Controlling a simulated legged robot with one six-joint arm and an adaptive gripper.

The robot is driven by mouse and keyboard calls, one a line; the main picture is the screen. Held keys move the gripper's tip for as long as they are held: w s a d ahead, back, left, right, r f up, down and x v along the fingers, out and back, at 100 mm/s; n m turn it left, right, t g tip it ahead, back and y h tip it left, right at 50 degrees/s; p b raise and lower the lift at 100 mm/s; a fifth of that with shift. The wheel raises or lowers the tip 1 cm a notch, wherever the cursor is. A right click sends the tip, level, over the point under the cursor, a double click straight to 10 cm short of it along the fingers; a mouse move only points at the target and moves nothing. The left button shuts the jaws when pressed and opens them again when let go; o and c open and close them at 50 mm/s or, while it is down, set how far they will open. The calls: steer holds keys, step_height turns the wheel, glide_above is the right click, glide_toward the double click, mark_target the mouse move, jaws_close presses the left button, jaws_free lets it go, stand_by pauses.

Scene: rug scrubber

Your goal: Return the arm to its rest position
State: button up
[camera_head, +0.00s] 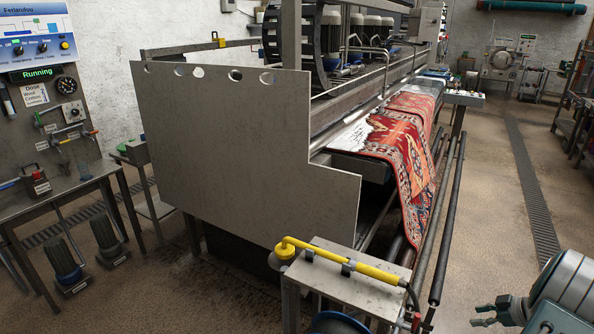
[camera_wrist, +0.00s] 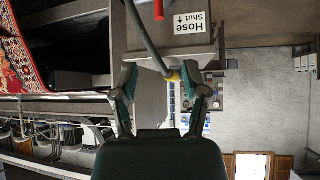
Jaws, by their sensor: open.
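My gripper (camera_head: 483,315) is at the lower right in the head view, to the right of the grey hose stand (camera_head: 345,272) and clear of the machine. In the wrist view, which looks upside down, its two fingers (camera_wrist: 160,74) are spread apart. A thin grey rod with a yellow end (camera_wrist: 172,76) shows between them in the picture; how far beyond the fingers it is, I cannot tell. I see nothing gripped. The rest of my arm is mostly out of view.
A yellow wand (camera_head: 345,260) lies on the hose stand. A red patterned rug (camera_head: 405,150) hangs over the rug machine, whose grey side panel (camera_head: 235,150) stands left. A panel labelled "Running" (camera_head: 40,75) is far left. Open floor with a drain grate (camera_head: 535,190) lies right.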

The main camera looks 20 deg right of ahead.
steer(key=w+a+r+g, duration=0.2)
steer(key=w+a+r, duration=0.3)
steer(key=a, duration=0.4)
steer(key=w+a+r+m+g, duration=0.1)
steer(key=w+a+r, duration=0.2)
steer(key=a+r, duration=0.45)
steer(key=w+a+r+g, duration=0.2)
steer(key=w+a+r, duration=0.35)
steer(key=a, duration=0.35)
steer(key=s+a+r+m+h, duration=0.1)
steer(key=s+a, duration=0.3)
steer(key=a, duration=0.4)
steer(key=s+a+r+m+t+h, duration=0.1)
steer(key=s+a+r, duration=0.2)
steer(key=s+a, duration=0.2)
steer(key=s+a+r+m+t+h, duration=0.1)
steer(key=s+a+r+m, duration=0.1)
steer(key=a, duration=0.9)
steer(key=shift+s+a+r+h, duration=0.2)
steer(key=shift+s+r+h, duration=0.25)
steer(key=shift+s, duration=0.8)
